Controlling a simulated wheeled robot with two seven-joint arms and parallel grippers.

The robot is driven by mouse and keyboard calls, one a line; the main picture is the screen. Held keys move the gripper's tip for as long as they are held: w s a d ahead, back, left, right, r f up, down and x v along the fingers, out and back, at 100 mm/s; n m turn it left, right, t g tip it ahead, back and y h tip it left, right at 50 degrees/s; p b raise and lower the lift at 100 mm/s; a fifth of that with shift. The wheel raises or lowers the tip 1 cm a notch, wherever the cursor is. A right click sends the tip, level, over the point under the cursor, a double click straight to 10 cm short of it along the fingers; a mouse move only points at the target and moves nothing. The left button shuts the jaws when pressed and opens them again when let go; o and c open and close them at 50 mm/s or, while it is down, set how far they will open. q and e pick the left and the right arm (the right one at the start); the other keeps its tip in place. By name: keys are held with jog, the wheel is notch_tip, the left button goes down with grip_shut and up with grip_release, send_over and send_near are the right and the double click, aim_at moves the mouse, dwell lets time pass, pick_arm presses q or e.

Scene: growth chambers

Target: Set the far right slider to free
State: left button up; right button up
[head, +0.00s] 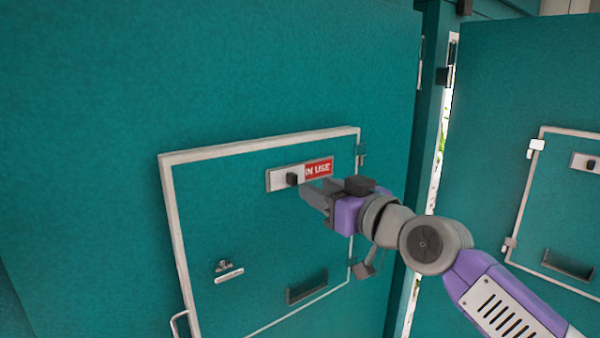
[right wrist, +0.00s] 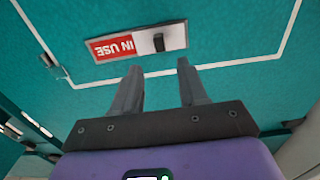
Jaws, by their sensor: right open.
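A slider plate with a black knob (head: 292,179) is fixed near the top of a framed hatch on the teal panel in the head view. Its red "IN USE" label (head: 319,168) shows, to the right of the knob. My right gripper (head: 313,190) is open and empty, with its fingers pointing at the plate from the right. In the right wrist view the knob (right wrist: 158,42) is ahead of and roughly between the open fingertips (right wrist: 160,66), apart from them. The red label (right wrist: 115,47) appears upside down there. My left gripper is not in view.
The hatch frame (head: 250,148) carries a latch (head: 228,275) and a dark recessed slot (head: 307,288). Another panel at the right has a second hatch with a similar slider (head: 583,162), cut off by the picture edge. A gap (head: 441,150) separates the panels.

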aim_at(296, 178)
jog(key=p+x, duration=0.4)
jog(key=x, duration=0.1)
jog(key=shift+w+a+r+p, duration=0.1)
jog(key=shift+w+a+p, duration=0.15)
jog(key=shift+p, duration=0.15)
jog(key=shift+w+a, duration=0.3)
jog(key=shift+w, duration=0.15)
grip_shut()
